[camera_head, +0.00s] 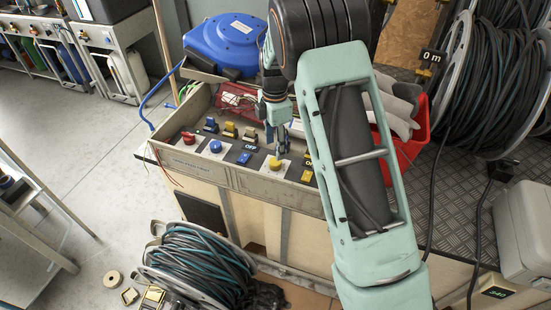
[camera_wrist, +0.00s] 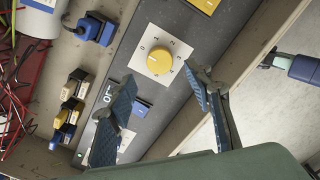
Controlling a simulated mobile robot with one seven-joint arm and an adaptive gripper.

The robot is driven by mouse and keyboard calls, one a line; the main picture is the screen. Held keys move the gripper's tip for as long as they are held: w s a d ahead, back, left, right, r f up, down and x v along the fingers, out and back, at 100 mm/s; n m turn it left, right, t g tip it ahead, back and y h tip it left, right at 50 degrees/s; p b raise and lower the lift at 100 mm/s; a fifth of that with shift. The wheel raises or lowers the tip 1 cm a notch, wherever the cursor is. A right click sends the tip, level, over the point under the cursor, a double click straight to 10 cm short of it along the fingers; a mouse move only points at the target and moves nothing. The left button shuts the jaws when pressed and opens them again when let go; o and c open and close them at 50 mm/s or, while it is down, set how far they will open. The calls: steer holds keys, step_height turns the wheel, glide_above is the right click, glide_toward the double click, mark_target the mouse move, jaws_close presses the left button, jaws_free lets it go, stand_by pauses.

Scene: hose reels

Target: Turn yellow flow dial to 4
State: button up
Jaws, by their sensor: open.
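The yellow flow dial (camera_wrist: 159,62) sits on a square white plate with numbers around it on the dark control panel. It also shows in the head view (camera_head: 275,164), right of the blue dial (camera_head: 215,146). The dial's pointer is too small to read for certain. My gripper (camera_wrist: 160,84) is open and empty, its blue fingers spread on either side below the dial in the wrist view. In the head view my gripper (camera_head: 280,146) hangs just above and behind the dial. I see no clear contact.
A red dial (camera_head: 188,138) and blue and yellow switches share the panel. A blue hose reel (camera_head: 226,43) stands behind, and a red bin (camera_head: 409,145) with gloves is to the right. A raised panel rim (camera_head: 260,188) runs along the front.

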mark_target(275, 161)
step_height(275, 161, down, 7)
steer(key=shift+r, duration=0.1)
stand_by(0.3)
steer(key=c, duration=1.2)
steer(key=shift+o, duration=0.2)
